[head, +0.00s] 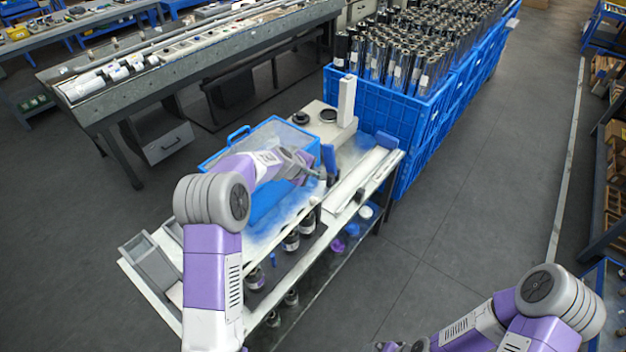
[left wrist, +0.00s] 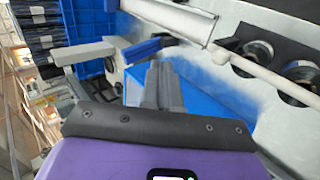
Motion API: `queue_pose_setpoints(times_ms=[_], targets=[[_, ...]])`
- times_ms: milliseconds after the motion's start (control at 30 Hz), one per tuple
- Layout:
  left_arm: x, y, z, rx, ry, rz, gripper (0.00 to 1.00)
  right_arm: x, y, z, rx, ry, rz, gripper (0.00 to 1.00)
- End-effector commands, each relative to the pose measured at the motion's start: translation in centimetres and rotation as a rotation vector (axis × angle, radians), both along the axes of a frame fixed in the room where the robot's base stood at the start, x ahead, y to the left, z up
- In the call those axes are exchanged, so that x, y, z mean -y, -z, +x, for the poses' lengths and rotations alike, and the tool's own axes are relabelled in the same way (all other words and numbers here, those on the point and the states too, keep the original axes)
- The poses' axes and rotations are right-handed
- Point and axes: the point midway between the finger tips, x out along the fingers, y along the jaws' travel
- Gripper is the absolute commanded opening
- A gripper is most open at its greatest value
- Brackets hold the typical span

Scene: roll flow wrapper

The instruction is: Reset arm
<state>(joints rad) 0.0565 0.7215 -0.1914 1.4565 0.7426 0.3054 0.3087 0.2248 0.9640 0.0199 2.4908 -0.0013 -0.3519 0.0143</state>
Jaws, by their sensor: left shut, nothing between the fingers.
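My left arm, purple and grey, comes in from the left in the head view and reaches over the workbench (head: 150,300). My left gripper (head: 316,174) is over the bench, just left of a small blue part. In the left wrist view its two grey fingers (left wrist: 163,84) are together with nothing between them. My right arm shows at the bottom right of the head view, away from the bench. Its gripper is outside the picture.
A white post (head: 346,100) rises behind my left gripper. A white roller (head: 362,172) lies to its right. Blue crates (head: 385,98) of dark rolls stand behind. The floor (head: 460,190) on the right is clear.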

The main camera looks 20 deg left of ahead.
Motion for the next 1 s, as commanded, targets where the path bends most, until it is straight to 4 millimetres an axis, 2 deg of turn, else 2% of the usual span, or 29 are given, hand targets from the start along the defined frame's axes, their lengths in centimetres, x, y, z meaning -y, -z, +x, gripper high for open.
queue_pose_setpoints(times_ms=[33,100,233,400,500,567,667,767,800,867,900,967,1000], targets=[[0.0,-1.3,0.0,0.003,0.0,0.002,0.0,0.0,-0.4,0.0,0.0,0.0,0.0,0.99],[0.1,-2.2,0.0,0.003,0.002,0.001,0.0,0.0,-0.7,0.0,0.0,0.0,0.0,0.99],[0.0,-3.1,0.0,0.0,0.0,0.001,0.0,0.0,-0.9,0.0,0.0,0.0,0.0,0.99],[0.0,-3.5,0.0,-0.001,0.0,0.0,0.0,0.0,-0.9,0.0,0.0,0.0,0.0,0.99],[0.1,-2.4,-0.4,-0.014,0.006,0.01,0.0,0.0,-0.8,0.0,0.0,0.0,0.0,0.99],[0.3,-0.7,-1.2,-0.04,0.019,0.03,0.0,0.0,-0.7,0.0,0.0,0.0,0.0,0.99],[0.9,4.1,-3.7,-0.106,0.068,0.089,0.0,0.0,-0.3,0.0,0.0,0.0,0.0,0.99],[2.0,10.3,-7.9,-0.192,0.157,0.167,0.0,0.0,0.2,0.0,0.0,0.0,0.0,0.99],[2.6,12.7,-9.9,-0.225,0.202,0.198,0.0,0.0,0.4,0.0,0.0,0.0,0.0,0.99],[3.6,16.0,-13.0,-0.269,0.276,0.24,0.0,0.0,0.7,0.0,0.0,0.0,0.0,0.99],[4.3,17.9,-15.3,-0.295,0.331,0.267,0.0,0.0,0.8,0.0,0.0,0.0,0.0,0.99],[5.5,20.6,-18.9,-0.329,0.422,0.298,0.0,0.0,1.1,0.0,-0.001,0.0,0.0,0.99],[6.4,22.2,-21.4,-0.347,0.486,0.316,0.0,0.0,1.3,0.0,0.0,0.0,0.0,0.99]])
